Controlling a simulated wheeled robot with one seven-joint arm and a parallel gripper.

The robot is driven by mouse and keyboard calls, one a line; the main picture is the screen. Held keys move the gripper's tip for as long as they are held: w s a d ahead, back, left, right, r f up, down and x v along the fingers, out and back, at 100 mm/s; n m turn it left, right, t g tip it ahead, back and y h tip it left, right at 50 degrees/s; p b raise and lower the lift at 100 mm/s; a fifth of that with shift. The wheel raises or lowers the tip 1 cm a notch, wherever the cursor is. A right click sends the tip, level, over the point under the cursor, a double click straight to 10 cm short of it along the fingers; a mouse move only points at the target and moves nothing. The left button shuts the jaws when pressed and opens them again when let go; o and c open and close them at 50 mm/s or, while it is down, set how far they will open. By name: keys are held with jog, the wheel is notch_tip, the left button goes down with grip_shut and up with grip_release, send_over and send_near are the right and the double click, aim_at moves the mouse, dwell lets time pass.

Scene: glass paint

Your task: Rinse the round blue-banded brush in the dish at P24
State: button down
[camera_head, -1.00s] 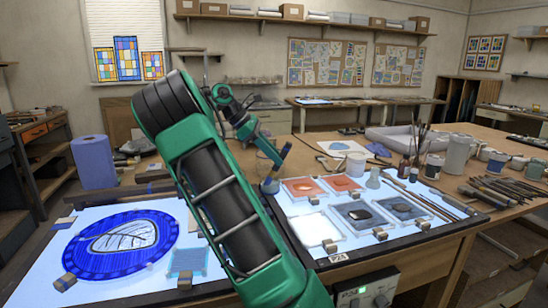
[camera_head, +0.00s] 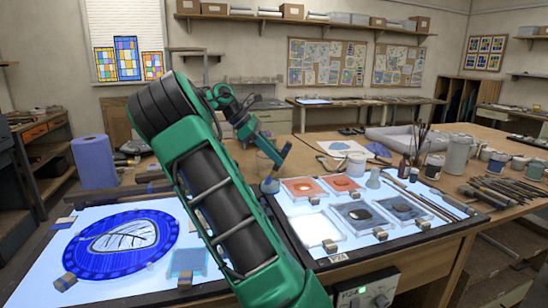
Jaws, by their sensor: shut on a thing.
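My gripper (camera_head: 276,163) is small in the head view, at the far end of my green arm, above the back left corner of the right light panel (camera_head: 318,261). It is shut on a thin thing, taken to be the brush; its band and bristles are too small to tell. A small blue-grey dish (camera_head: 270,186) stands just below it. I cannot tell whether the brush tip is inside the dish or above it.
Several square glass tiles (camera_head: 313,228) and small blocks lie on the right panel. A grey conical pot (camera_head: 373,179) stands behind them. A blue round glass piece (camera_head: 122,243) lies on the left panel. Jars, loose brushes and a blue roll (camera_head: 93,162) stand around.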

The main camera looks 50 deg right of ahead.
jog(key=shift+w+d, duration=0.25)
jog(key=shift+d, duration=0.2)
jog(key=shift+a, duration=0.1)
jog(key=shift+s+a, duration=0.35)
jog(key=shift+a, duration=0.15)
jog(key=shift+w+d, duration=0.35)
jog(key=shift+d, duration=0.25)
jog(key=shift+s+a, duration=0.3)
jog(key=shift+a, duration=0.3)
jog(key=shift+w+d, duration=0.15)
jog(key=shift+d, duration=0.2)
jog(key=shift+s+d+r, duration=0.1)
jog(key=shift+s+r, duration=0.15)
jog(key=shift+r, duration=0.35)
jog(key=shift+s+d+r, duration=0.15)
jog(key=shift+s+r, duration=0.05)
jog(key=shift+r, duration=0.35)
jog(key=shift+s+d+r, duration=0.1)
jog(key=shift+s+r, duration=0.15)
jog(key=shift+r, duration=0.35)
